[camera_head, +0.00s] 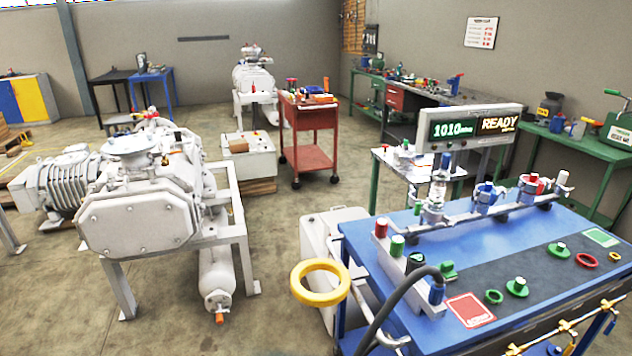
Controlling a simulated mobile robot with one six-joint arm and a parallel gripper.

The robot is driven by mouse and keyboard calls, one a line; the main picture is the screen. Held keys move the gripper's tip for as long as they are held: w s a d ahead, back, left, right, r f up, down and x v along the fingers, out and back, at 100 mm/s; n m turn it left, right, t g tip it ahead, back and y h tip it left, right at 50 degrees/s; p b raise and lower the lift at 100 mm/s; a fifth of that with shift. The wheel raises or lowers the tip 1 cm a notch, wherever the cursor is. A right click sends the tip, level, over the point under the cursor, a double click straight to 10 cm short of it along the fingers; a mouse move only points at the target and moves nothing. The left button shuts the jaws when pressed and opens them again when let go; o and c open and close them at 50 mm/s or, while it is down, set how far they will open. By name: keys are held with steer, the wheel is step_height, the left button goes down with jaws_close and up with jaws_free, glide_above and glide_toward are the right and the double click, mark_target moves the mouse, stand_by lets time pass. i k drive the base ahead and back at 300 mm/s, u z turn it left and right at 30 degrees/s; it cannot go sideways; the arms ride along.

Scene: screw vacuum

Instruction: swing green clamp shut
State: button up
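My gripper is not in view. A metal pipe line (462,214) runs along the back of the blue bench (374,262), with blue-coloured fittings (484,196) and a red-coloured fitting (533,183) on it. I cannot make out for certain which green part is the green clamp, or whether it is open or shut. A small green piece (417,209) shows at the left end of the pipe line. Green parts also lie on the bench's dark mat: a green block (448,270), a green knobbed part (517,287), another knobbed part (559,250) and a green ring (494,297).
A display reading 1010 and READY (475,126) stands behind the bench. A dark hose (400,292) arches over its near left corner, beside a yellow ring (320,282). A large white pump (137,215) stands left. Red rings (587,260) lie at the right.

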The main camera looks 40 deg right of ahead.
mark_target(429, 215)
steer(key=z, duration=0.85)
steer(key=k, duration=0.9)
steer(key=z, duration=0.7)
steer(key=i, duration=0.5)
